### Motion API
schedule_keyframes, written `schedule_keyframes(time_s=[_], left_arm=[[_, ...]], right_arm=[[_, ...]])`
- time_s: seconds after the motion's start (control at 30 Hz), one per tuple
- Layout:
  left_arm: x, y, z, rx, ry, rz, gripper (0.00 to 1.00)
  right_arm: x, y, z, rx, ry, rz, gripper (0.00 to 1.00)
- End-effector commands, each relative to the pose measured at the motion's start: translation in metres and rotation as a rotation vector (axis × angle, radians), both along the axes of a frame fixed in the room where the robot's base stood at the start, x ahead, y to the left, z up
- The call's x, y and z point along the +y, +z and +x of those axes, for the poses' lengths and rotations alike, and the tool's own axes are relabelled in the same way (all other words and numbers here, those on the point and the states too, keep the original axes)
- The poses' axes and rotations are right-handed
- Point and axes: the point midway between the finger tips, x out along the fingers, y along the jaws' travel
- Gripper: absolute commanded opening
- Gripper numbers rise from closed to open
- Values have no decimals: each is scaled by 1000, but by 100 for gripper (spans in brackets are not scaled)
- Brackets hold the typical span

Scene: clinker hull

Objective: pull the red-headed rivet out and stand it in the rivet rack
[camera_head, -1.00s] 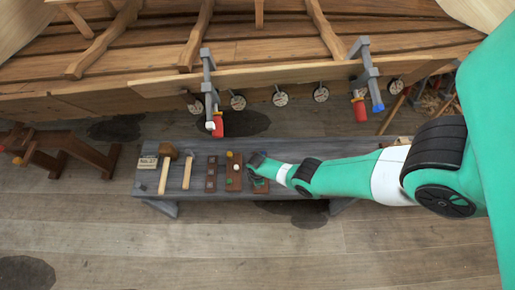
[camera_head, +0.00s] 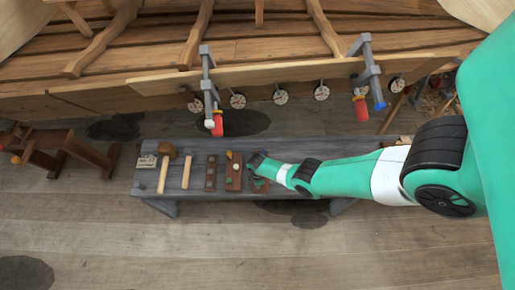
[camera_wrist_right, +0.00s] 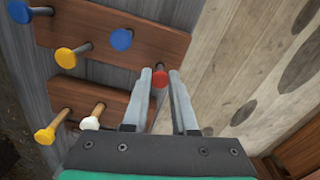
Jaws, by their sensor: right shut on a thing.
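The red-headed rivet (camera_wrist_right: 160,80) shows in the right wrist view between the fingertips of my right gripper (camera_wrist_right: 161,76). The fingers are closed about its head. It is at the edge of a brown wooden block (camera_wrist_right: 150,42) that also carries blue and yellow rivets. A second brown block (camera_wrist_right: 112,106) holds yellow and white rivets. I cannot tell for sure which block is the rivet rack. In the head view my right gripper (camera_head: 257,166) is low over the grey bench. My left gripper is not in view.
The grey bench (camera_head: 175,190) carries mallets (camera_head: 164,170), a small sign (camera_head: 147,162) and a dark block (camera_head: 211,172) left of my right gripper. Clamps (camera_head: 209,85) hang from the hull plank behind. The floor in front is clear.

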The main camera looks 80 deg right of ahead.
Motion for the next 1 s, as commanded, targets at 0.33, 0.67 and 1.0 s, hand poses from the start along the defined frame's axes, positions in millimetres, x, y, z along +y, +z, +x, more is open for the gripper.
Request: schedule_keyframes(time_s=[0.33,0.67,1.0], left_arm=[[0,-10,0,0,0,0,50],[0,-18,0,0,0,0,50],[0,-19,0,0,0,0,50]], right_arm=[[0,-10,0,0,0,0,0],[0,-18,0,0,0,0,0],[0,-19,0,0,0,0,49]])
